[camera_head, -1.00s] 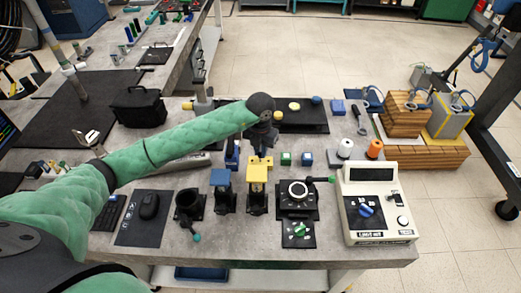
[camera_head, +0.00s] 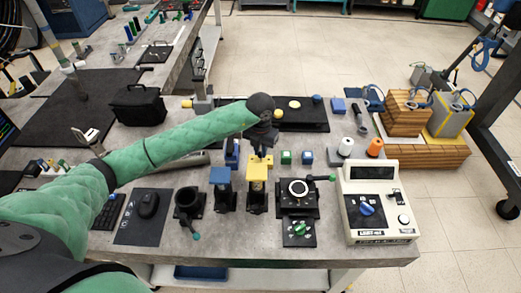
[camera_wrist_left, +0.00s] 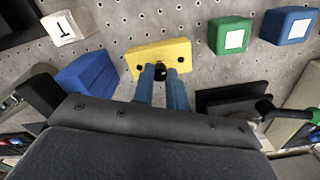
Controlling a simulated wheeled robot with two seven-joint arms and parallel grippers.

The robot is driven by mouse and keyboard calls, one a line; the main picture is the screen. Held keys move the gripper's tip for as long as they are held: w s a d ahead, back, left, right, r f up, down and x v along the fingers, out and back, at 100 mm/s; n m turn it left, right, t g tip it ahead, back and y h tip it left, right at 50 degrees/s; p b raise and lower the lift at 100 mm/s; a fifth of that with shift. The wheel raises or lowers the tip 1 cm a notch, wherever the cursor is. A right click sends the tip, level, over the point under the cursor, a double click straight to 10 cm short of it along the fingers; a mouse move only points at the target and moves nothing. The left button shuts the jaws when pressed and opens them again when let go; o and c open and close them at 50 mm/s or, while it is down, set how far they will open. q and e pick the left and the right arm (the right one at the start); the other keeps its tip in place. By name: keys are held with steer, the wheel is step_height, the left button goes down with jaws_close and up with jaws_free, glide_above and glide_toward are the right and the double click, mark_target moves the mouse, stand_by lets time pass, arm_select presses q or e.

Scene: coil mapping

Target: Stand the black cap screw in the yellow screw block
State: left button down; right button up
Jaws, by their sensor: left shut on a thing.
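The yellow screw block (camera_wrist_left: 150,52) lies on the grey perforated bench top. In the wrist view, dark holes show on both sides of my fingers. In the head view only a small part of the block (camera_head: 269,160) shows beside my arm's end. My left gripper (camera_wrist_left: 160,74), with blue fingers, is shut on the black cap screw (camera_wrist_left: 160,73). The dark screw end shows between the fingertips, over the block's near middle edge. I cannot tell whether the screw is in a hole or just above; its lower part is hidden. My right gripper is not in view.
A green cube (camera_wrist_left: 230,36) and a blue cube (camera_wrist_left: 290,25) stand right of the block. A blue block (camera_wrist_left: 88,75) sits close on the left, with a white marked block (camera_wrist_left: 70,26) beyond. A yellow-topped stand (camera_head: 257,174) and a blue-topped stand (camera_head: 220,176) stand in front.

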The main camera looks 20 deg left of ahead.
arm_select(q)
steer(key=shift+f+b, duration=0.65)
steer(key=shift+f, duration=0.25)
stand_by(0.7)
steer(key=c, duration=1.3)
jaws_free()
steer(key=shift+r, duration=0.15)
